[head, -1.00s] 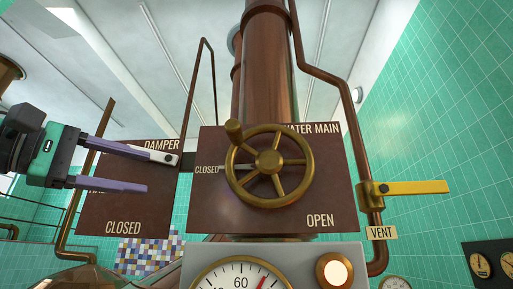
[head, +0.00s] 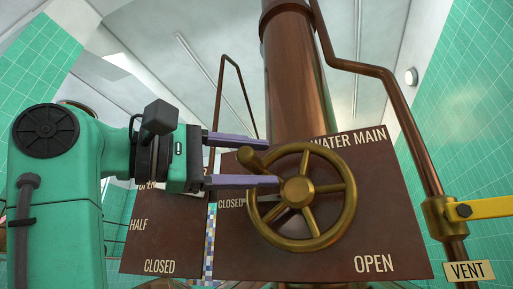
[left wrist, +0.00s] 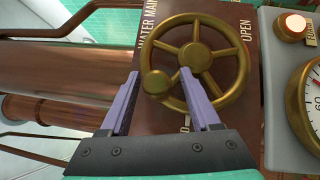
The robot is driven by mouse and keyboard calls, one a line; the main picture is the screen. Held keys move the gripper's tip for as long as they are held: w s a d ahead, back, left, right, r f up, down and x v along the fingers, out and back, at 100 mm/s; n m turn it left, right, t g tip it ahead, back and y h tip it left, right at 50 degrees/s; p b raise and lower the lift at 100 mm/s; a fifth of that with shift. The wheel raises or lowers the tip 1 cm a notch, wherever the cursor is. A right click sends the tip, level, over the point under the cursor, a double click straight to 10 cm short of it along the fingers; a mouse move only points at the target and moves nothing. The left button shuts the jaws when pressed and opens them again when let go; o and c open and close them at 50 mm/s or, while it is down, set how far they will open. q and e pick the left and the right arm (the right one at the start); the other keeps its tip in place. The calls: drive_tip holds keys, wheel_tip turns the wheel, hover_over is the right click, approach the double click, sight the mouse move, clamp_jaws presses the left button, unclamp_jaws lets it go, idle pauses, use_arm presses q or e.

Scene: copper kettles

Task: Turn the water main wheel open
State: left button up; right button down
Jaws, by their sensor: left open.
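The brass water main wheel (head: 345,218) is mounted on a dark brown plate (head: 395,225) marked CLOSED at left and OPEN at lower right. Its round knob (head: 250,158) sits at the wheel's upper left. My left gripper (head: 268,162) is open, coming in from the left, with one finger above the knob and one below it. In the left wrist view the knob (left wrist: 156,82) shows between the two fingertips (left wrist: 160,73). I cannot tell whether either finger touches it. The lower fingertip overlaps the wheel's left rim. My right gripper is out of view.
A damper plate (head: 160,240) with HALF and CLOSED marks is behind my left arm. A yellow vent lever (head: 485,208) on a copper pipe (head: 405,115) is at right. The left wrist view shows a gauge (left wrist: 308,95) and a lit button (left wrist: 294,25).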

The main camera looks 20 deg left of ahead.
use_arm(q)
drive_tip(key=shift+s+a, duration=0.25)
drive_tip(key=shift+a, duration=0.25)
drive_tip(key=c, duration=1)
drive_tip(key=shift+r, duration=0.1)
idle(0.3)
